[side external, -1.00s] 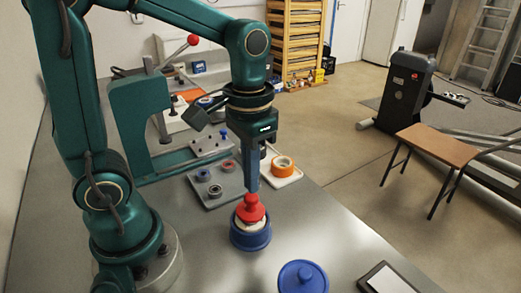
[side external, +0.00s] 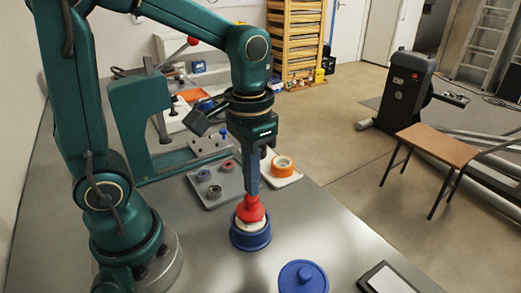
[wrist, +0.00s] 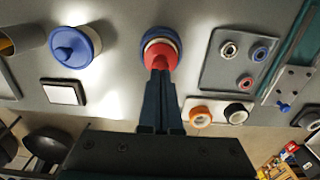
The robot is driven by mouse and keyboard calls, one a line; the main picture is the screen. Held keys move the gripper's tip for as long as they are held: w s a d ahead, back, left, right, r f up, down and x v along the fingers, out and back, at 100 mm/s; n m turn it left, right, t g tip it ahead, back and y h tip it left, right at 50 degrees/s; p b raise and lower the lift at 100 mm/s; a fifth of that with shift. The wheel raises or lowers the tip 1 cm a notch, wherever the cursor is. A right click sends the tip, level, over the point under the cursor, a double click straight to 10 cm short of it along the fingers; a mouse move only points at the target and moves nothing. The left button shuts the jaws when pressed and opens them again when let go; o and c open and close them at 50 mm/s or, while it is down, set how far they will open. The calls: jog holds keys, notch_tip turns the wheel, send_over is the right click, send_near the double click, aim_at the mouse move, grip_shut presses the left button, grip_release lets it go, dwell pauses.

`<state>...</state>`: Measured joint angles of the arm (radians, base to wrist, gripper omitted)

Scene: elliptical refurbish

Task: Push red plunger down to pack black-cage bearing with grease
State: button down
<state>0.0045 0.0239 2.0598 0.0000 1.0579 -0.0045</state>
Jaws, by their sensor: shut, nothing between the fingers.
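The red plunger (side external: 251,212) stands upright on top of the blue grease packer (side external: 250,238), with a pale ring between them. In the wrist view the plunger (wrist: 160,56) is just beyond my fingertips. My gripper (side external: 250,193) points down over the plunger with its fingers together and nothing between them. The fingertips are at the plunger's top and appear to touch it; they hide its knob. No bearing shows inside the packer, as the plunger covers it.
A blue lidded container (side external: 303,277) and a white-topped dark pad (side external: 389,280) are at the front right. An orange roll (side external: 283,163) sits on a small white tray behind. A green press (side external: 138,118) stands behind left. The table around the packer is clear.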

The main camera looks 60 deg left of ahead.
jog(key=shift+f, duration=0.8)
dwell(1.4)
jog(key=shift+r, duration=0.1)
dwell(0.8)
jog(key=shift+r, duration=3.4)
